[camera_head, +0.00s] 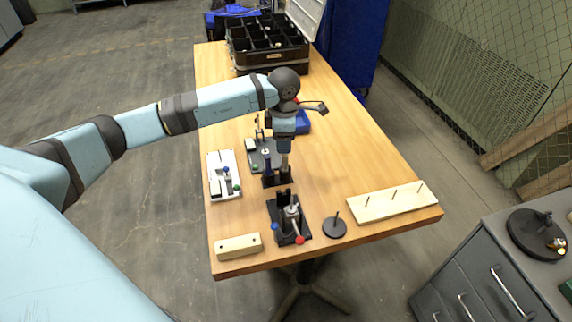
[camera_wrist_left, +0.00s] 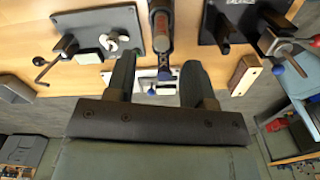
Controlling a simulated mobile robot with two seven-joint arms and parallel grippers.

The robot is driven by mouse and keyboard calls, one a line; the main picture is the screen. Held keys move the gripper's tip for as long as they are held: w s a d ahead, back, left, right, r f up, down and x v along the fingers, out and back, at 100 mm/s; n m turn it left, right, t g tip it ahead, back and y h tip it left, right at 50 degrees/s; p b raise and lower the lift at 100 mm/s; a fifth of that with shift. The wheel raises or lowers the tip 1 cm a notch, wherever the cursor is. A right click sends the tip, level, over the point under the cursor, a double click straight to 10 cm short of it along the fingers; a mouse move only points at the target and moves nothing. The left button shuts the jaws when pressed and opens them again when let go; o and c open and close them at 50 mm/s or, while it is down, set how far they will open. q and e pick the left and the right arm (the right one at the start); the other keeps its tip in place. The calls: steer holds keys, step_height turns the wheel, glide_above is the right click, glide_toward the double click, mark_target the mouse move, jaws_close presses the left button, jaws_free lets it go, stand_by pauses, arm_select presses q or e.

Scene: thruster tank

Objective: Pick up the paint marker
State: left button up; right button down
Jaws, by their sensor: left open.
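No paint marker can be told with certainty. In the left wrist view a dark rod-like piece with a brownish top (camera_wrist_left: 161,30) lies ahead, in line with the gap between the fingers. My left gripper (camera_head: 278,176) points down over the middle of the table. Its two dark fingers (camera_wrist_left: 159,65) are spread, with nothing clearly held between them. My right gripper is not in view.
On the wooden table (camera_head: 350,150) stand a black clamp fixture (camera_head: 287,222), a white plate (camera_head: 223,176), a wooden block (camera_head: 238,247), a dark disc with a peg (camera_head: 334,228) and a pegged board (camera_head: 391,204). A compartmented case (camera_head: 268,42) is at the back. The table's right middle is clear.

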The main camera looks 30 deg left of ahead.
mark_target(285, 160)
arm_select(q)
step_height(285, 160, down, 8)
steer(key=shift+w+d+r, duration=0.1)
steer(key=shift+d, duration=0.05)
jaws_close()
stand_by(0.4)
